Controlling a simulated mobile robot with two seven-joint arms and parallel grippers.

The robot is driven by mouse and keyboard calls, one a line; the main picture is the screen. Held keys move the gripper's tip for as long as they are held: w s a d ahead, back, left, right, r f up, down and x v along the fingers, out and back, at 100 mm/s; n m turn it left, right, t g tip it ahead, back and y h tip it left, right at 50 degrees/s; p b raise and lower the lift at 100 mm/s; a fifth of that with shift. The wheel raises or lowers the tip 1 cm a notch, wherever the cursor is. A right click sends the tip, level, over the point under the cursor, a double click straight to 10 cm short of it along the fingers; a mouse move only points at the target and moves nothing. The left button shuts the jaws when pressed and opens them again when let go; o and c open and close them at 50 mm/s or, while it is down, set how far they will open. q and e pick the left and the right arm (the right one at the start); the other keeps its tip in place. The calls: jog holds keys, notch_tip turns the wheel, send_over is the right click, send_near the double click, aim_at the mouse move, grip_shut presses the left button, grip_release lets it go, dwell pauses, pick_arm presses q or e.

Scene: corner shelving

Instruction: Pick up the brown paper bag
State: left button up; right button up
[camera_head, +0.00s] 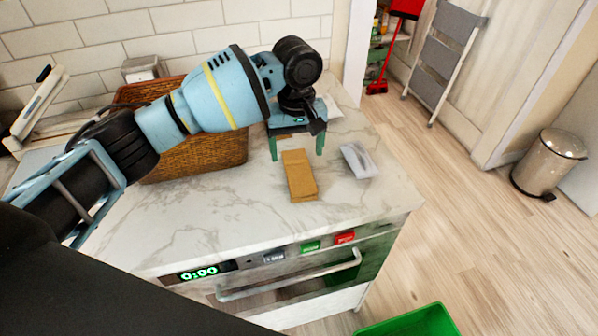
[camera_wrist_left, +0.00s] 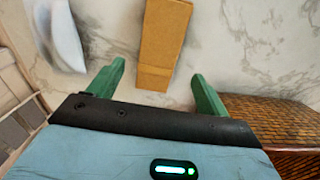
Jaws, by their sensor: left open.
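The brown paper bag (camera_head: 299,176) lies on the marble counter (camera_head: 215,215), flat and folded, near the counter's right part. It also shows in the left wrist view (camera_wrist_left: 160,45), with its near end between the lines of my two fingers. My left gripper (camera_head: 297,150) is open, its green fingers pointing down, just behind the bag in the head view. In the left wrist view the open left gripper (camera_wrist_left: 158,85) has nothing held between its fingers. The fingers appear to stand on both sides of the bag's near end; their exact height above the counter is unclear. My right gripper does not show.
A white and grey packet (camera_head: 359,160) lies right of the bag and also shows in the left wrist view (camera_wrist_left: 62,35). A wicker basket (camera_head: 205,158) stands left of the gripper. The counter in front of the bag is clear. A green bin (camera_head: 412,322) stands on the floor below.

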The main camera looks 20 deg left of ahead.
aim_at(298, 169)
pick_arm(q)
jog(key=shift+d+f, duration=0.15)
jog(key=shift+f, duration=2.45)
jog(key=shift+c, duration=0.5)
jog(key=c, duration=1)
